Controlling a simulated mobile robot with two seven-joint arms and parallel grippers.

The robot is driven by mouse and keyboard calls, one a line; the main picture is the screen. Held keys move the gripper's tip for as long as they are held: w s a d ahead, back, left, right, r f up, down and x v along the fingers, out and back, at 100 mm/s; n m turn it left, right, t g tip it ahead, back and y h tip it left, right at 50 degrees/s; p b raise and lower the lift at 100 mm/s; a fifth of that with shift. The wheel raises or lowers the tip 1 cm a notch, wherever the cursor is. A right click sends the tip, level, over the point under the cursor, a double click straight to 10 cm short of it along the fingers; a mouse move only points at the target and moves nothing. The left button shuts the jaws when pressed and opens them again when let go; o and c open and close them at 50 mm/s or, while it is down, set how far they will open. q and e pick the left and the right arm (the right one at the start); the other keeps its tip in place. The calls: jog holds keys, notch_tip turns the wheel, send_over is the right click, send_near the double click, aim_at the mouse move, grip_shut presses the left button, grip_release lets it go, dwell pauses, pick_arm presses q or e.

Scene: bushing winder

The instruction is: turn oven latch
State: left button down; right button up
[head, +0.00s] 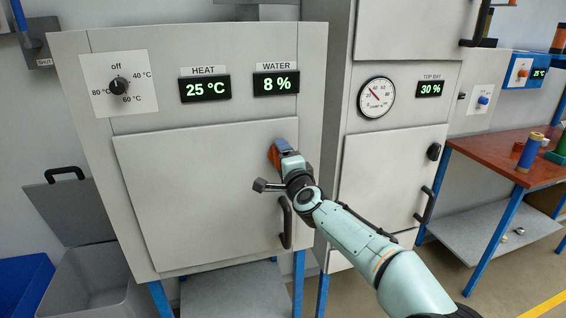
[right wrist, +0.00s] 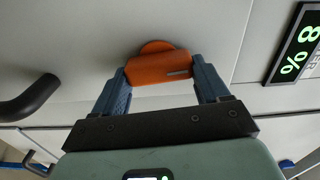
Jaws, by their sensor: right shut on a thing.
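The oven (head: 70,80) is a light grey cabinet with a closed door (head: 195,195). The orange latch (head: 274,157) sits near the door's upper right edge. In the right wrist view the latch (right wrist: 160,69) lies between both blue fingers. My right gripper (head: 280,151) is shut on the latch and hides part of it in the head view; it also shows in the right wrist view (right wrist: 162,75). My left gripper is not in view.
A black door handle (head: 286,222) is below the latch, close to my right wrist. The oven displays read 25 °C (head: 205,88) and 8 % (head: 276,83); the dial (head: 118,86) points to off. A second cabinet (head: 395,180) stands right. An open grey bin (head: 95,280) is lower left.

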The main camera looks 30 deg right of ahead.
jog(key=shift+d+r+m, duration=0.1)
jog(key=shift+m, duration=0.6)
jog(key=o, duration=1.1)
jog(key=shift+c, duration=0.2)
jog(key=shift+s, duration=0.1)
jog(key=b+v, duration=0.2)
jog(key=v, duration=1.1)
jog(key=shift+a, duration=0.2)
